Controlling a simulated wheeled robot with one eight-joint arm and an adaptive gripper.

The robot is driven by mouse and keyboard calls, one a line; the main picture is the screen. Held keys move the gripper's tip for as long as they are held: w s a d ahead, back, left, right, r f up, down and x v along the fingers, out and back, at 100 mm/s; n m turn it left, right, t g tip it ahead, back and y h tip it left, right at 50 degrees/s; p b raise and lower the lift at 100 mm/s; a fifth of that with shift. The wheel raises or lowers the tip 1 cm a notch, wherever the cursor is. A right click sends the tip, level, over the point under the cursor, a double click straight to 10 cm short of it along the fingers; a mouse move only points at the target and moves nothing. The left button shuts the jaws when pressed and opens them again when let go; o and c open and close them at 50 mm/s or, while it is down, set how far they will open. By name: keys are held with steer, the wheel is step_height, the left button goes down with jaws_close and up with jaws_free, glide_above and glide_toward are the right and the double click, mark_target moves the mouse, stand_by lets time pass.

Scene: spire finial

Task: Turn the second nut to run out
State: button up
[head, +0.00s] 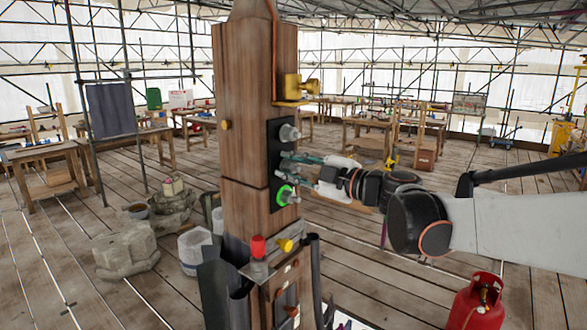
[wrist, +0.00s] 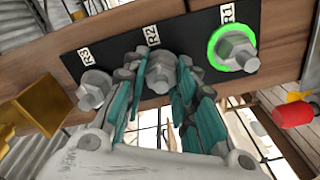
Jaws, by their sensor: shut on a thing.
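A black plate (wrist: 196,33) on the wooden post (head: 246,90) carries three grey hex nuts in a row, labelled R3, R2 and R1. The middle nut at R2 (wrist: 161,70) sits between the teal fingers of my gripper (wrist: 160,84), which is shut on it. In the head view my gripper (head: 290,166) reaches the plate from the right and hides most of this nut. The R1 nut (wrist: 234,48), ringed in green, is the lowest one in the head view (head: 286,195). The R3 nut (wrist: 94,90) is the top one there (head: 289,133).
A brass bracket (head: 292,90) juts from the post above the plate. A ledge with a red-capped item (head: 258,247) and a yellow knob (head: 285,245) sits below. A red gas bottle (head: 477,303) stands at lower right. Stone blocks (head: 126,247) lie left of the post.

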steer(key=shift+f, duration=0.1)
stand_by(0.4)
steer(key=o, duration=1.1)
steer(key=shift+c, duration=0.2)
steer(key=v, duration=1.2)
